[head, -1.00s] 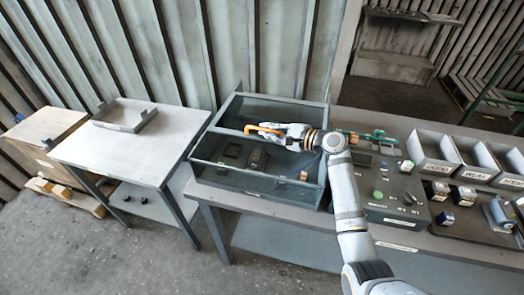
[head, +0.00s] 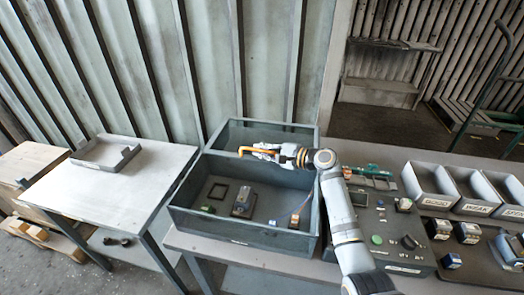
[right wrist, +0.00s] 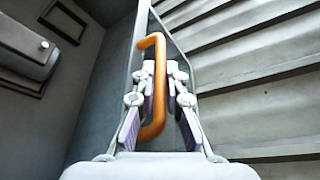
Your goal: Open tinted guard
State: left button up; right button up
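The tinted guard (head: 270,134) is a dark see-through framed panel at the back of the grey housing box (head: 240,232). It stands raised and steeply tilted, so the front of the box lies uncovered. Its orange handle (head: 248,150) sticks out to the left of my right gripper (head: 270,150). In the right wrist view, the gripper's two fingers (right wrist: 160,100) lie on both sides of the orange handle (right wrist: 155,85) and close on it. The guard (right wrist: 146,35) shows there nearly edge-on behind the handle. My left gripper is not in view.
Inside the box are a dark square frame (head: 218,191), a grey block-like part (head: 243,200) and small pieces. A control panel (head: 385,240) and labelled bins (head: 431,187) stand to the right. A side table with a tray (head: 106,155) is at left.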

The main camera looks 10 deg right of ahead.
jog(key=shift+o, duration=0.5)
jog(key=shift+s+d, duration=0.15)
jog(key=shift+d, duration=0.1)
jog(key=v, duration=1.1)
jog(key=shift+s+d+r, duration=0.1)
jog(key=shift+r, duration=0.15)
